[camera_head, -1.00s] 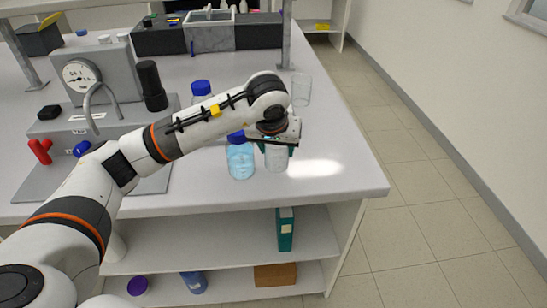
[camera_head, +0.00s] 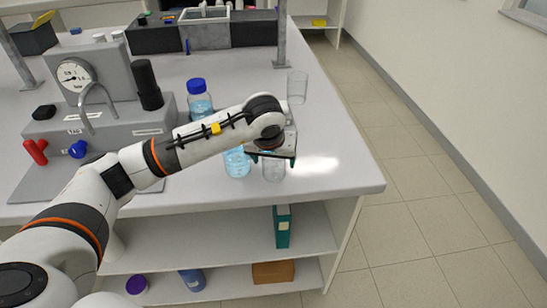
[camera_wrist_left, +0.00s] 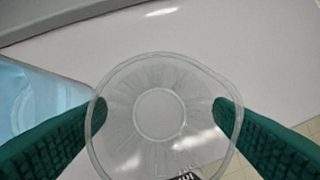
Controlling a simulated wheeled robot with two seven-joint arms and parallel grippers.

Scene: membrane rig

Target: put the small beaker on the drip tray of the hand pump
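The small beaker (camera_head: 273,172) is clear and upright at the front right of the bench, beside a blue-filled bottle (camera_head: 237,163). My left gripper (camera_head: 272,159) is over it from above, its green fingers on opposite sides of the beaker. In the left wrist view the round rim (camera_wrist_left: 163,60) lies between the fingers (camera_wrist_left: 160,103), which appear to press on the walls. Whether its base touches the bench is hard to tell. The hand pump (camera_head: 100,72), grey with a gauge and curved spout, stands at the left; a flat grey plate (camera_head: 30,182) before it looks like its drip tray. My left arm partly covers that plate.
A larger empty beaker (camera_head: 297,88) and a blue-capped bottle (camera_head: 198,100) stand behind my forearm. Red (camera_head: 36,151) and blue (camera_head: 78,149) knobs stick out at the pump's front. A metal post (camera_head: 282,40) rises at the back. The bench's right front corner is clear.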

